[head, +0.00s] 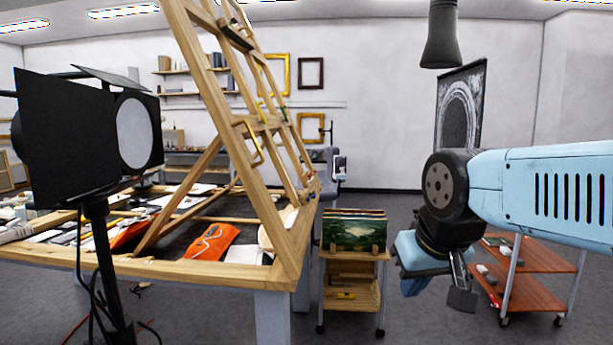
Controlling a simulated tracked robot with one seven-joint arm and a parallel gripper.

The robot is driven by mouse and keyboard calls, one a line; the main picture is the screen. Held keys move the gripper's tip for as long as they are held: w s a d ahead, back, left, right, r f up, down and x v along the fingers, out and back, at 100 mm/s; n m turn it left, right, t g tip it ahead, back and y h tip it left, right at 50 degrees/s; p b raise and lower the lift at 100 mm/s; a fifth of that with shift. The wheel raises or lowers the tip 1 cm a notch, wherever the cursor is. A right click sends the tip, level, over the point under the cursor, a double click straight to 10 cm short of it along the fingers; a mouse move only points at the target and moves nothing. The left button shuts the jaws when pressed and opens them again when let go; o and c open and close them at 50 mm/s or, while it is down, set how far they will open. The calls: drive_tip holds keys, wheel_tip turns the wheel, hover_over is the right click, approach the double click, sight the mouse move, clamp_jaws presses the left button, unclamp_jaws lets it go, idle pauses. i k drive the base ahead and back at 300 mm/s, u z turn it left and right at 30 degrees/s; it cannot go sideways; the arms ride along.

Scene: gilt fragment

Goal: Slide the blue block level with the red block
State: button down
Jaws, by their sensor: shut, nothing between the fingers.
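My gripper (461,298) hangs at the lower right of the head view, at the end of my light blue arm. Its grey fingers are small in the picture and look shut, with nothing seen between them. It is in the air in front of a red-brown trolley (535,290) and right of a small wooden cart. I cannot make out a blue block or a red block anywhere in this view. Small items lie on the trolley's shelves, partly hidden behind my gripper, too small to name.
A wooden table (190,272) with a tall easel frame (225,110) fills the left. A black studio lamp (75,135) stands before it. The small cart (350,295) holds paintings (354,232). A black hood (440,35) hangs above my arm. Grey floor is open behind the cart.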

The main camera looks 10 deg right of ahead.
sight(305, 199)
drive_tip(key=z, duration=0.5)
drive_tip(key=i, duration=1.05)
drive_tip(key=u, duration=0.05)
